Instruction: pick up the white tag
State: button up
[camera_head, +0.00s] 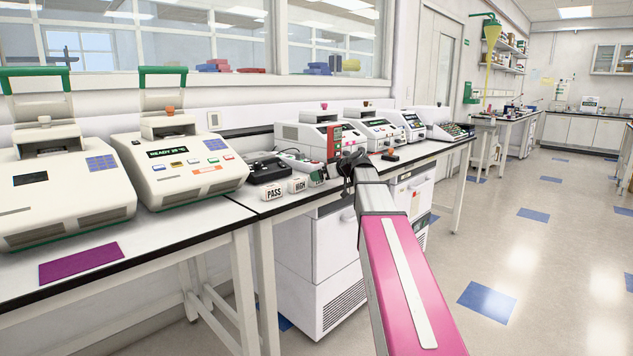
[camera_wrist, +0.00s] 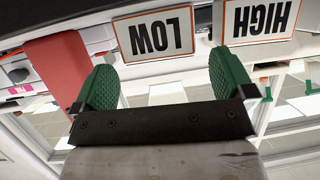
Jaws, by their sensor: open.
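In the wrist view the LOW tag (camera_wrist: 153,36) and the HIGH tag (camera_wrist: 259,19) appear upside down, with orange-edged faces. My gripper (camera_head: 347,166) is just right of the row. Its green pads (camera_wrist: 163,64) are spread apart and empty, with the LOW tag beyond the gap between them. PASS is outside the wrist view.
A black device (camera_head: 265,168) lies behind the tags. Thermal cyclers (camera_head: 180,165) stand at the left, and more machines (camera_head: 372,131) line the bench to the right. A purple mat (camera_head: 81,262) lies at the front left. A red item (camera_wrist: 61,66) is beside one finger.

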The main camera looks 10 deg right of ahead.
jog(key=x, duration=0.4)
jog(key=shift+w+f, duration=0.1)
jog(key=c, duration=0.8)
jog(key=shift+c, duration=0.2)
